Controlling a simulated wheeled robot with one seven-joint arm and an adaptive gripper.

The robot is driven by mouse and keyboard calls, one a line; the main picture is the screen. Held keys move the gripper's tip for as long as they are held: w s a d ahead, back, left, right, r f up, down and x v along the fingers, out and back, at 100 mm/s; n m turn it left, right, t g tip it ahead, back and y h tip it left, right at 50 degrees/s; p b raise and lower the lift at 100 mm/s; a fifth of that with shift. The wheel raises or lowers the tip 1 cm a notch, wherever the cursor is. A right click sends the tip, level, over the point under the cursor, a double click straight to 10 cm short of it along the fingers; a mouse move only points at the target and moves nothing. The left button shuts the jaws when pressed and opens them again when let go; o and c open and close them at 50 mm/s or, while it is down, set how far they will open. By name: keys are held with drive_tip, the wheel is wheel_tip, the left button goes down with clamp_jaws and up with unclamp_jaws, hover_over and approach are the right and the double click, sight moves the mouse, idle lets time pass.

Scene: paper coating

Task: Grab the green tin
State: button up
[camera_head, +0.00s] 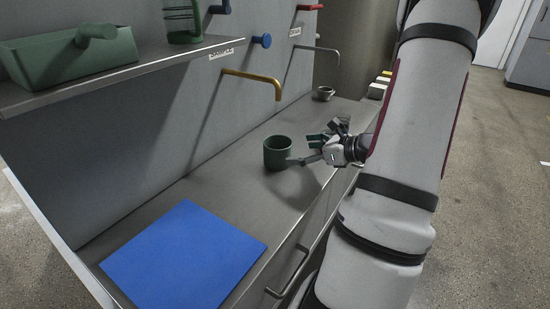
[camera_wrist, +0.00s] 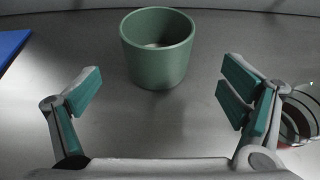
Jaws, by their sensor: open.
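The green tin (camera_head: 277,154) is an open-topped cup standing upright on the grey metal counter, to the left of my gripper in the head view. It also shows in the wrist view (camera_wrist: 157,62), top centre, ahead of the fingertips and roughly between them sideways. My gripper (camera_head: 308,148) is open, low over the counter beside the tin. In the wrist view the two fingers (camera_wrist: 158,86) are wide apart with nothing between them. In the head view one finger overlaps or lies close to the tin's right side; I cannot tell whether it touches.
A blue sheet (camera_head: 184,258) lies on the counter (camera_head: 228,190) at the front. A shelf above holds a green box (camera_head: 70,58) and a green wire holder (camera_head: 183,22). A yellow tap (camera_head: 258,79) overhangs the counter. A small grey cup (camera_head: 323,93) stands farther back. A glass-like round object (camera_wrist: 300,115) is right of my gripper.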

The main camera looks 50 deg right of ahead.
sight(290, 152)
drive_tip(key=x, duration=0.4)
drive_tip(key=shift+s, duration=0.1)
drive_tip(key=shift+b+x, duration=0.75)
drive_tip(key=shift+x, duration=1.85)
drive_tip(key=shift+s+a+f, duration=0.1)
drive_tip(key=shift+a+f, duration=0.05)
drive_tip(key=shift+a, duration=0.05)
drive_tip(key=c, duration=1.3)
